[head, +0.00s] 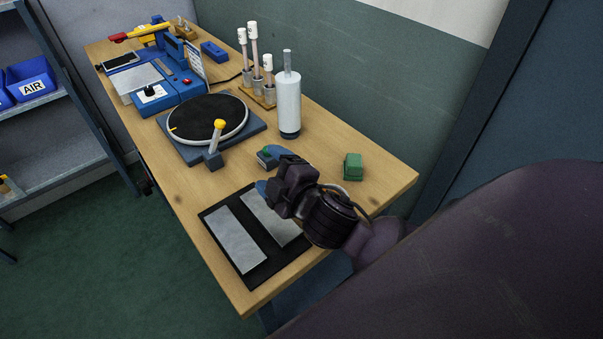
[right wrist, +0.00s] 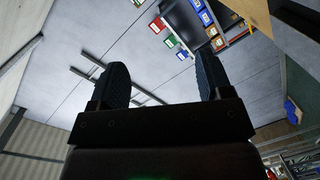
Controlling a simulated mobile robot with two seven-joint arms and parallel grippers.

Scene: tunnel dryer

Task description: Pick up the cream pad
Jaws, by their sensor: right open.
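I cannot make out a cream pad in either view. My right gripper (head: 268,174) is over the near part of the wooden table, between a black mat (head: 268,270) and the turntable. It is open, and its two dark fingers stand apart with nothing between them in the right wrist view (right wrist: 163,82). A green block (head: 352,167) sits to the gripper's right. My left gripper is not in view.
Two grey plates lie on the mat, the left one (head: 235,238) fully visible. A black turntable (head: 207,118), a white cylinder (head: 288,106), a blue machine (head: 168,97) and a rack of white-capped rods (head: 262,97) stand farther back. Bare wood (head: 388,184) shows at the right end.

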